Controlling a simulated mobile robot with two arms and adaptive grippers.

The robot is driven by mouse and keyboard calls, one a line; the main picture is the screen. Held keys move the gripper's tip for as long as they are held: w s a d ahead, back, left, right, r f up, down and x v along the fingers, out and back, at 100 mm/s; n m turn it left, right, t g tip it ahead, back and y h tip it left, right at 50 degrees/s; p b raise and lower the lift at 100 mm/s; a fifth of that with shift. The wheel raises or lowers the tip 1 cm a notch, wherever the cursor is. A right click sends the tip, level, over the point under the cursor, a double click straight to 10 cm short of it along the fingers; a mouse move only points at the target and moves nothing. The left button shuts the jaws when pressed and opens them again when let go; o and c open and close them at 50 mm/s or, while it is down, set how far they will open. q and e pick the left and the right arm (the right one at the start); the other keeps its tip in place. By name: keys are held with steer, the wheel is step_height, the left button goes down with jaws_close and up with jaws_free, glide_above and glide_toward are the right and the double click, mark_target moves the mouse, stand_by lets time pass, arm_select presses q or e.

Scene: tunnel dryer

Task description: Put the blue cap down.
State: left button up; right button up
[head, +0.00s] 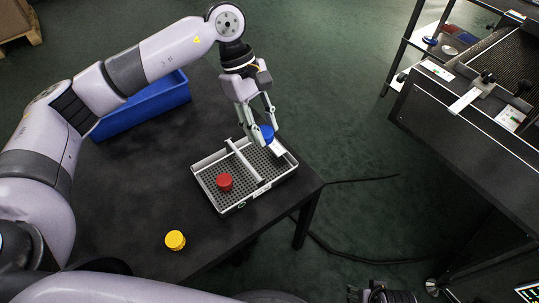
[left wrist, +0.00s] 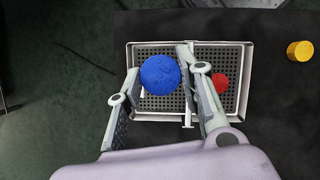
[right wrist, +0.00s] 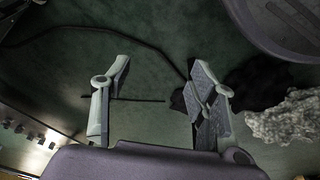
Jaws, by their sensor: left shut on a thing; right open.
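My left gripper (head: 259,131) is shut on the blue cap (head: 267,133), over the far-right compartment of a grey perforated tray (head: 240,205). In the left wrist view the cap (left wrist: 161,75) sits between the two fingers (left wrist: 157,72) and looks much larger than the red cap, so it is held above the tray floor. The red cap (head: 224,182) lies in the other compartment, across the divider (head: 244,160). My right gripper (right wrist: 158,70) is open and empty over the floor, away from the tray.
A yellow cap (head: 175,240) stands on the dark table (head: 130,200) near the tray. A blue bin (head: 145,106) sits at the table's back left. A machine (head: 470,110) stands to the right across open floor, where a dark cable (head: 350,181) lies.

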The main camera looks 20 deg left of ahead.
arm_select(q)
step_height(320, 180, up, 5)
steer(key=w+n+t+p, duration=0.2)
steer(key=w+n+t, duration=0.15)
steer(key=n, duration=0.65)
arm_select(e)
steer(key=s+f, duration=0.4)
steer(key=f, duration=0.4)
arm_select(q)
steer(key=n+t+b, duration=0.1)
steer(key=n, duration=0.1)
glide_above(268, 161)
steer(key=a, duration=0.1)
steer(key=f, duration=1.5)
steer(key=shift+s+a, duration=0.15)
steer(key=shift+s, duration=0.2)
steer(key=shift+y, duration=0.3)
step_height(268, 161, down, 4)
steer(key=shift+f+b, duration=0.15)
steer(key=shift+b, duration=0.35)
steer(key=shift+f, duration=0.3)
arm_select(e)
steer(key=w+r, duration=0.3)
steer(key=r, duration=0.3)
steer(key=shift+w+r, duration=0.25)
steer(key=shift+w, duration=0.05)
